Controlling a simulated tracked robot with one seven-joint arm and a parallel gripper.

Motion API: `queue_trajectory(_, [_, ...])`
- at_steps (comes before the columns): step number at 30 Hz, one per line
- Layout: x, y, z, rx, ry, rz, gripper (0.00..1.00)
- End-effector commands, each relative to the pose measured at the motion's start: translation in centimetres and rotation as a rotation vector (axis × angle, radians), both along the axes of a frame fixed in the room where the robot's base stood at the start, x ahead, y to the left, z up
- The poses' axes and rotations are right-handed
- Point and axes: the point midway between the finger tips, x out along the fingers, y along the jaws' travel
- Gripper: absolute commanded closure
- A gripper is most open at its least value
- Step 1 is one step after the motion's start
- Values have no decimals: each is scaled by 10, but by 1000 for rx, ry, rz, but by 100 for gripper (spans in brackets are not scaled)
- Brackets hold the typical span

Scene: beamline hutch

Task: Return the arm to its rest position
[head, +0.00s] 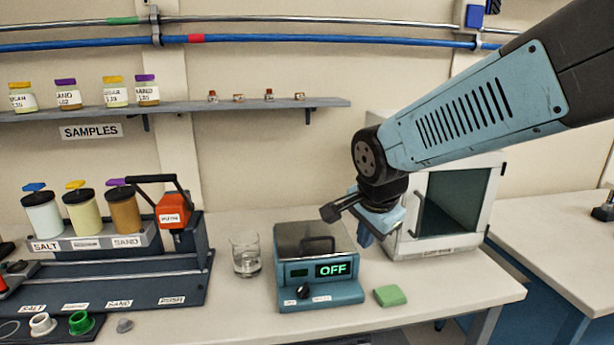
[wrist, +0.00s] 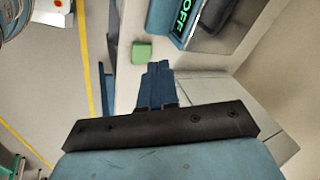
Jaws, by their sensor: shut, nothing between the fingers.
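My arm (head: 470,105) reaches in from the upper right of the head view, with its wrist bent down over the bench. My gripper (head: 366,240) hangs above the bench, between the blue device and the white cabinet. In the wrist view my gripper (wrist: 158,68) has its blue fingers together, with nothing between them. The blue device (head: 322,294) has a grey top and a green display reading OFF; part of it shows in the wrist view (wrist: 183,30). A green block (head: 390,296) lies on the bench to its right, and also shows in the wrist view (wrist: 142,52).
A white cabinet (head: 492,205) with a dark window stands just behind my gripper. A glass beaker (head: 245,255) stands left of the device. A dispenser rack (head: 150,285) with jars fills the left. A wall shelf (head: 200,106) holds several jars. Pipes (head: 270,40) run along the wall.

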Motion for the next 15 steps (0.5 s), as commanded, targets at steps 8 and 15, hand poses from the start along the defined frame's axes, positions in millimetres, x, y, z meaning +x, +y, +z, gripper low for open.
queue_trajectory(8, [-28,-54,33,-159,-36,315,100])
queue_trajectory(15, [-60,-92,54,-292,-62,596,100])
